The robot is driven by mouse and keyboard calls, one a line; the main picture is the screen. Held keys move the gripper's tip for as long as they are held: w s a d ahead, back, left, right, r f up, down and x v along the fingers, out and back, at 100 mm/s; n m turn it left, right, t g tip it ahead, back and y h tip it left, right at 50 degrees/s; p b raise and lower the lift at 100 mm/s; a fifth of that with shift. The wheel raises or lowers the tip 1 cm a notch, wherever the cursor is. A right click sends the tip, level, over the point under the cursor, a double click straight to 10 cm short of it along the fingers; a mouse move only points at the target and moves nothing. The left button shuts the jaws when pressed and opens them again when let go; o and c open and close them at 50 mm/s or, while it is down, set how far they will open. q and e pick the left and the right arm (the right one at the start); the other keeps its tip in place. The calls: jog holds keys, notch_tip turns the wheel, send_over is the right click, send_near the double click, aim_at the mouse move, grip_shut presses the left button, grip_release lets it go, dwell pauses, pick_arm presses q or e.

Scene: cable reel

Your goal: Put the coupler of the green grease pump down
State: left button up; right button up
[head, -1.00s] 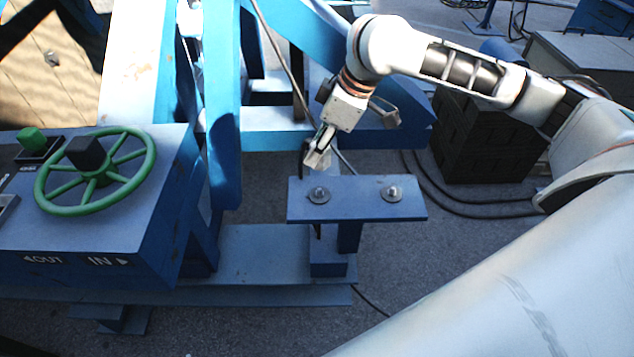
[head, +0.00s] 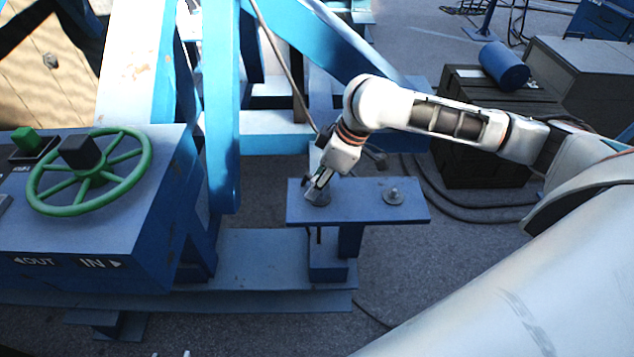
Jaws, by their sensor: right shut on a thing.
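My right gripper (head: 320,187) is at the left end of a small blue bracket plate (head: 355,213). It is shut, with its fingertips pointing down at the left fitting on the plate. The thing in its jaws is small and mostly hidden by the fingers; it looks like the coupler, but I cannot make out its shape. I cannot tell whether it touches the fitting or plate. A thin dark hose (head: 283,68) runs down from the top toward the gripper. The body of the green grease pump is not recognisable in view. My left gripper is not in view.
A second round metal fitting (head: 392,197) stands on the plate's right half. A blue console (head: 120,225) with a green handwheel (head: 146,168) and a green knob (head: 25,136) is at left. Blue frame beams (head: 224,110) rise behind. A dark crate (head: 487,150) stands right.

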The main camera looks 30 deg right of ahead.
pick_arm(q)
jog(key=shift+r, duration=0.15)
pick_arm(e)
jog(key=shift+f, duration=0.1)
jog(key=o, duration=1.2)
pick_arm(q)
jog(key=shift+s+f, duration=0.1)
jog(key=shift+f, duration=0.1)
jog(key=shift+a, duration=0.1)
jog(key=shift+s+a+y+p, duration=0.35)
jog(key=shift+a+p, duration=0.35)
jog(key=shift+p, duration=0.35)
pick_arm(e)
jog(key=v, duration=1.2)
